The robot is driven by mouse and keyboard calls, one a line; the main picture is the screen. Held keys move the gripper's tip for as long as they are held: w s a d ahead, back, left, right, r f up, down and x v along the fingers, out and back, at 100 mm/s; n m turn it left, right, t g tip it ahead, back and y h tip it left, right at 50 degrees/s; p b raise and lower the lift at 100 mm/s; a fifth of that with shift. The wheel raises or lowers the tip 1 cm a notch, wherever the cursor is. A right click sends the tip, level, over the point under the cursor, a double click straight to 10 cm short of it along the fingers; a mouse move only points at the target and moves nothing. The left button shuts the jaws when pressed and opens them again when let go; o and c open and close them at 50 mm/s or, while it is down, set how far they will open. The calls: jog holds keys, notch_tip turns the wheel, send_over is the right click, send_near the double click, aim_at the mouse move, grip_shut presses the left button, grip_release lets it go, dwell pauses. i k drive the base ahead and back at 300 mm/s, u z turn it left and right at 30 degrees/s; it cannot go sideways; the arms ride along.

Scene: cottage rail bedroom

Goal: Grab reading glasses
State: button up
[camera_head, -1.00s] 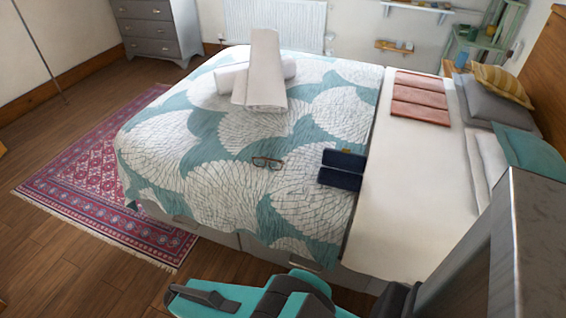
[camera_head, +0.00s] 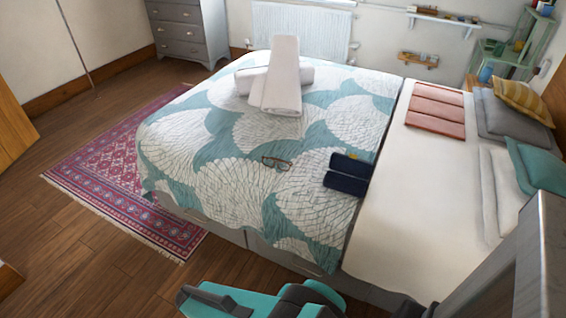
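The reading glasses (camera_head: 276,163) lie on the teal and white patterned bedspread (camera_head: 240,180), near the middle of the bed. An open dark blue case (camera_head: 347,174) lies just to their right, apart from them. My gripper (camera_head: 205,300) shows at the bottom edge of the view, teal and dark, low in front of the bed and well apart from the glasses.
Rolled and folded white towels (camera_head: 281,85) sit on the bed behind the glasses. A folded reddish cloth (camera_head: 436,106) and pillows (camera_head: 500,118) lie to the right. A red patterned rug (camera_head: 110,165) lies left of the bed. Wooden floor in front is clear.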

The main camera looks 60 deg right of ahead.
aim_at(283, 165)
jog(key=u, duration=0.1)
jog(key=i, duration=0.95)
jog(key=z, duration=0.05)
